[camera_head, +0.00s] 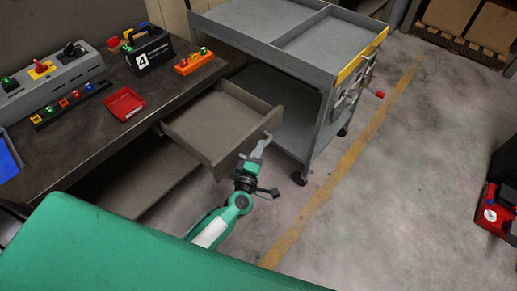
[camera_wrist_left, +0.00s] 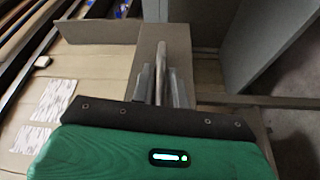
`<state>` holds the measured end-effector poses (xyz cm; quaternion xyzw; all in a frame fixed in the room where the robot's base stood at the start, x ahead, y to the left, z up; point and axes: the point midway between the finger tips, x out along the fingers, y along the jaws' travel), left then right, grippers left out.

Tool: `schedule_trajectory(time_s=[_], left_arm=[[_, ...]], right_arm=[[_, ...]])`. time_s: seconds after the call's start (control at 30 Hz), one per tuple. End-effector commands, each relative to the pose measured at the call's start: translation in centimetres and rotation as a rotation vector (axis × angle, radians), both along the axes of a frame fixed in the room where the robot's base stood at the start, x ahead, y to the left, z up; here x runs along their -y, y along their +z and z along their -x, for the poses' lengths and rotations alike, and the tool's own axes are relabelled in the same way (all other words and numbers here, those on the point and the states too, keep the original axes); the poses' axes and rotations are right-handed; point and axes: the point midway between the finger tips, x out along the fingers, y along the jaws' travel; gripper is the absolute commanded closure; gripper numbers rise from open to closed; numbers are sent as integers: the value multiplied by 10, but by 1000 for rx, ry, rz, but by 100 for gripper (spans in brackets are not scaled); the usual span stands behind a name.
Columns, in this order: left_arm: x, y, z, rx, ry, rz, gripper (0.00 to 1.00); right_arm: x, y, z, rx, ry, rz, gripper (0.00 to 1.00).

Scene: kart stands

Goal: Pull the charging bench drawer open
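The charging bench drawer (camera_head: 212,125) stands well out from under the dark bench top (camera_head: 75,125) in the head view. My left gripper (camera_head: 262,146) is at the drawer's front panel. In the left wrist view the drawer's front panel (camera_wrist_left: 165,38) runs up the middle, and the gripper's fingers (camera_wrist_left: 161,88) lie on either side of the slim drawer handle (camera_wrist_left: 160,62). They look closed on it. The fingers partly hide the handle. My right gripper is in neither view.
A grey cart (camera_head: 315,70) with a yellow edge stands close to the right of the drawer. The bench top holds a black case (camera_head: 148,50), a red tray (camera_head: 125,103) and a grey charger (camera_head: 50,80). Floor (camera_head: 390,190) right of the gripper is clear.

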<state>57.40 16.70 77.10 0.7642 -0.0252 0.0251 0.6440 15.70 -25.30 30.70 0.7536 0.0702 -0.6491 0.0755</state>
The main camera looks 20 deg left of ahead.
Motion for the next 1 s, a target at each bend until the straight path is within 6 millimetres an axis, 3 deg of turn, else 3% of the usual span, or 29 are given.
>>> schedule_trajectory(time_s=[0.07,0.47,0.67,1.0], left_arm=[[0,0,0,-1,0,0,68],[0,-1,6,-1,0,0,67],[-1,-5,36,-2,-1,0,67],[-1,-10,103,-2,0,0,67]], right_arm=[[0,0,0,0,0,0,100],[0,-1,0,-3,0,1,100],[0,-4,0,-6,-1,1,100],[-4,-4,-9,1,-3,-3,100]])
